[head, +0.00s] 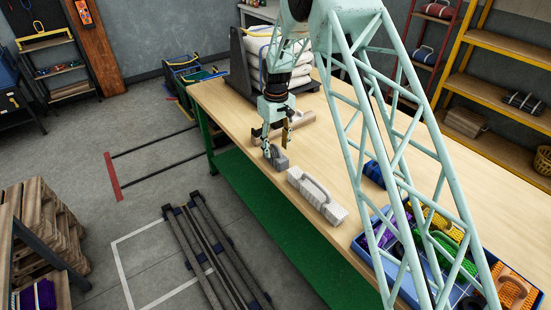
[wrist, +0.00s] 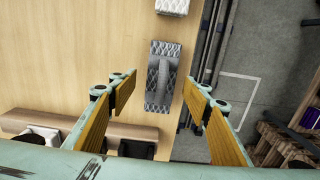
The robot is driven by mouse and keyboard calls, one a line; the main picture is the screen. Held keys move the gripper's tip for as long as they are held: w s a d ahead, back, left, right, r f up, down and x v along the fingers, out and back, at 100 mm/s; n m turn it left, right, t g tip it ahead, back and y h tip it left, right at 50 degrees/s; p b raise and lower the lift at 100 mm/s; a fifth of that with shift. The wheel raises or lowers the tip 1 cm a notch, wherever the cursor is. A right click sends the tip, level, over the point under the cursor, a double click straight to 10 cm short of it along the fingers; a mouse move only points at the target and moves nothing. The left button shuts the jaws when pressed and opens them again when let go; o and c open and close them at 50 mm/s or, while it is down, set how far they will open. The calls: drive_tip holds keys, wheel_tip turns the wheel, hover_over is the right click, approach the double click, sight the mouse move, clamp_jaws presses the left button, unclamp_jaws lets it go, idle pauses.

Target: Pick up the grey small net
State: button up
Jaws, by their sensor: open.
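The grey small net (head: 278,160) is a short grey bundle with a raised handle, lying on the wooden table near its left edge. In the wrist view the grey net (wrist: 158,72) lies lengthwise up the picture, and its near end is between the lines of the two fingers. My gripper (head: 276,143) is open above the net, with its fingers pointing down. In the wrist view my gripper (wrist: 160,95) shows one finger pad on each side of the net, with a gap on both sides. It holds nothing.
A larger pale net (head: 318,195) lies nearer on the table (head: 232,98). A blue crate (head: 408,292) with coloured nets and a small blue net (head: 373,172) are to the right. The table's left edge is close.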

sight(276, 153)
drive_tip(key=shift+a+f, duration=0.1)
drive_tip(key=shift+f, duration=2.25)
drive_tip(key=c, duration=1)
